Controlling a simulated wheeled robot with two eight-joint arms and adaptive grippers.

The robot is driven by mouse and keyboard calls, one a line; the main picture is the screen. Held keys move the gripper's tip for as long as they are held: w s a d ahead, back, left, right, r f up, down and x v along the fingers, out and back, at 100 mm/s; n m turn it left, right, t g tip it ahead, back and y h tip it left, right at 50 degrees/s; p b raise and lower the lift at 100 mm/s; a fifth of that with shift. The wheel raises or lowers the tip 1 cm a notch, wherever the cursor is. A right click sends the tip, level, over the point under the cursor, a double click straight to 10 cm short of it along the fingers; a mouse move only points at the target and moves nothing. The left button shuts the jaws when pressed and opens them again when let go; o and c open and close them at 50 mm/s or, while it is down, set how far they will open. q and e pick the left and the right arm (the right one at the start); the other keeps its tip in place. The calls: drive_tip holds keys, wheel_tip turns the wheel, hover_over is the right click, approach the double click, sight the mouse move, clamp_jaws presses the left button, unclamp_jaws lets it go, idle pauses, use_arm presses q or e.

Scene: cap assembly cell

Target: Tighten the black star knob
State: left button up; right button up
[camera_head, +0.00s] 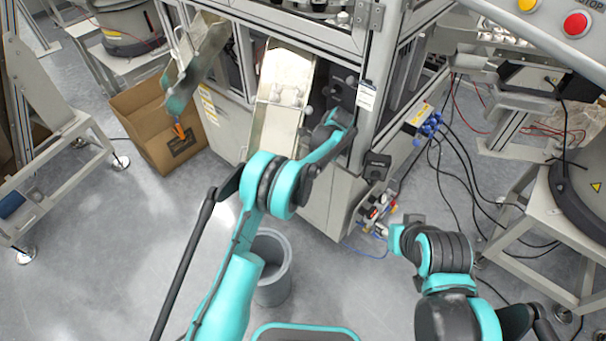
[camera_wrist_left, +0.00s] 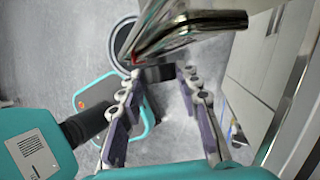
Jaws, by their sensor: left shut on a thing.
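In the left wrist view, a dark piece (camera_wrist_left: 158,73), which looks like the black star knob, sits between the fingertips of my left gripper (camera_wrist_left: 161,78). The finger pads are on either side of it, and its star shape cannot be made out. In the head view my left arm reaches up to the machine frame, beside the right edge of the metal chute. The fingers and the knob cannot be told apart there against the dark parts. My right arm shows at the lower right, but its gripper does not.
The metal chute (camera_head: 274,130) slopes down from the machine just left of my left wrist. A cardboard box (camera_head: 150,145) stands at the left, and a grey bin (camera_head: 273,290) stands below my left arm. Cables hang at the right.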

idle(0.3)
use_arm(q)
drive_tip(key=o, duration=1.2)
drive_tip(key=shift+c, duration=0.2)
